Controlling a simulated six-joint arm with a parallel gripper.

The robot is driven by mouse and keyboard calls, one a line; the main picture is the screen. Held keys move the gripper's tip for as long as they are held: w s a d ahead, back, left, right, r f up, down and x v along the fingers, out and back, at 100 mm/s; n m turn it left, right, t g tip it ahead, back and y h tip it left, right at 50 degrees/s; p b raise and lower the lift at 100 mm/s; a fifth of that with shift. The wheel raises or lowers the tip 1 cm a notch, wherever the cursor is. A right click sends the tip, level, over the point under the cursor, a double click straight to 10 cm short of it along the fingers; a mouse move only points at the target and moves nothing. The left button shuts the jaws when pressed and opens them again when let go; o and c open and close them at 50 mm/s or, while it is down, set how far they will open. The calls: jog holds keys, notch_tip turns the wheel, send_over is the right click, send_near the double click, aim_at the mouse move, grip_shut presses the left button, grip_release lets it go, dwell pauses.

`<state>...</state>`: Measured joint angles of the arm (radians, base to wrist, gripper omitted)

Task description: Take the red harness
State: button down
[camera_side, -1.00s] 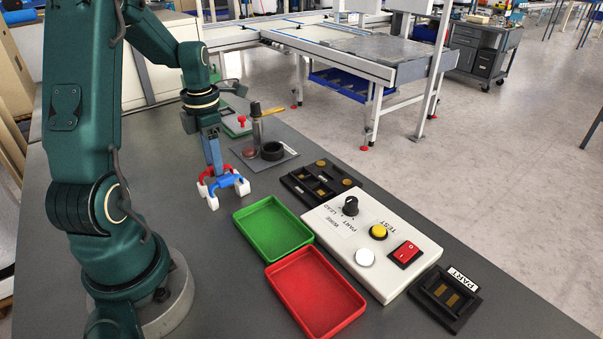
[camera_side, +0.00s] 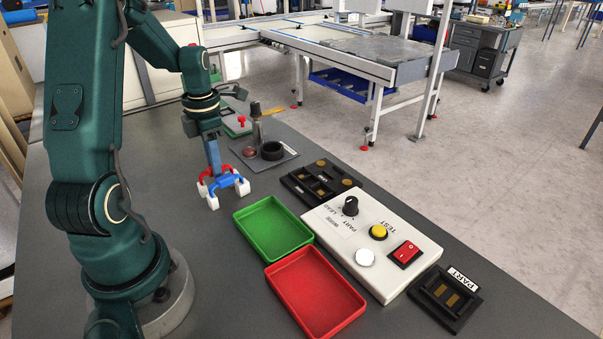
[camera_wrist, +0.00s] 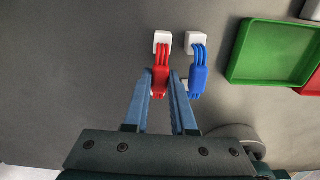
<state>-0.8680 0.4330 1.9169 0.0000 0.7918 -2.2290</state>
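The red harness (camera_wrist: 161,78) has white end connectors and lies on the grey table beside the blue harness (camera_wrist: 198,78), to its left in the wrist view. In the side view, the red harness (camera_side: 206,180) and blue harness (camera_side: 230,181) are close together left of the green tray. My gripper (camera_wrist: 162,76) is lowered over the red harness, one finger on each side of its red body. The fingers are apart, and a firm grip does not show. Its right finger is between the red and blue harnesses. The lower part of the red harness is partly hidden.
The green tray (camera_side: 275,253) and red tray (camera_side: 337,325) are to the right. Beyond them are a white test box (camera_side: 345,238) with buttons, a black compartment fixture (camera_side: 328,189) and a black PART holder (camera_side: 467,318). A grey plate (camera_side: 245,159) with an upright cylinder stands behind the harnesses.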

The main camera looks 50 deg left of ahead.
jog(key=shift+r, duration=3.25)
